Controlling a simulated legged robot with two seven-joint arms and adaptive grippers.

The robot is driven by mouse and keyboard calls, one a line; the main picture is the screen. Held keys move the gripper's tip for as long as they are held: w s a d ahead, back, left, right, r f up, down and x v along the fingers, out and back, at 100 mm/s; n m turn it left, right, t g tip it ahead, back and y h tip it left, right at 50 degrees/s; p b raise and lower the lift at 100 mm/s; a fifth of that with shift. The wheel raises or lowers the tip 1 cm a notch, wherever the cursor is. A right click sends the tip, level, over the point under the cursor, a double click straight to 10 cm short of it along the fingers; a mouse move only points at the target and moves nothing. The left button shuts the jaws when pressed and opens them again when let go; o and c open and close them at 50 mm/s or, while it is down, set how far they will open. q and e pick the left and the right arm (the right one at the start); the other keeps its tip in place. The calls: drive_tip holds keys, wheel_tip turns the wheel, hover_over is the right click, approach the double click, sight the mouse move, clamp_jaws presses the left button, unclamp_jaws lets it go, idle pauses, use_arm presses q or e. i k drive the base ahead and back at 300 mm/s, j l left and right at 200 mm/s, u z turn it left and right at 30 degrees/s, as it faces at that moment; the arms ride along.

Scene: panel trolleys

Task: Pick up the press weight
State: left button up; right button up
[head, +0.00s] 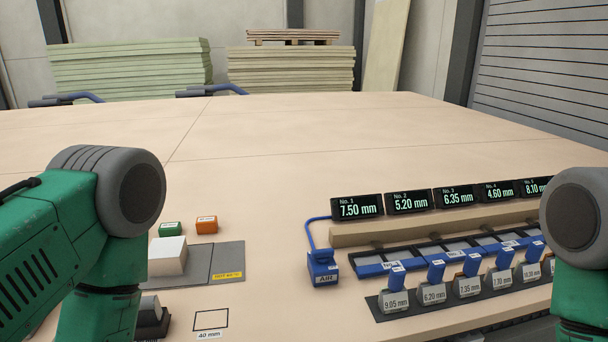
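No object in view is labelled as the press weight, and I cannot tell for sure which one it is. A grey rounded metal piece (149,307) on a dark base sits at the lower left, partly hidden by my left arm. A white block (167,256) stands on a grey mat (228,259) with a yellow label, just right of my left arm. My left arm's green links fill the lower left, and my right arm's stand at the right edge. Both grippers are below the picture.
A green block (171,229) and an orange block (207,225) lie behind the mat. A black square outline (211,319) marked 40 mm is in front. Several millimetre displays (357,207), a blue AIR block (323,268) and a row of labelled grey pieces (393,301) occupy the right.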

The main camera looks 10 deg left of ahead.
sight(153, 319)
drive_tip(key=u, duration=1.25)
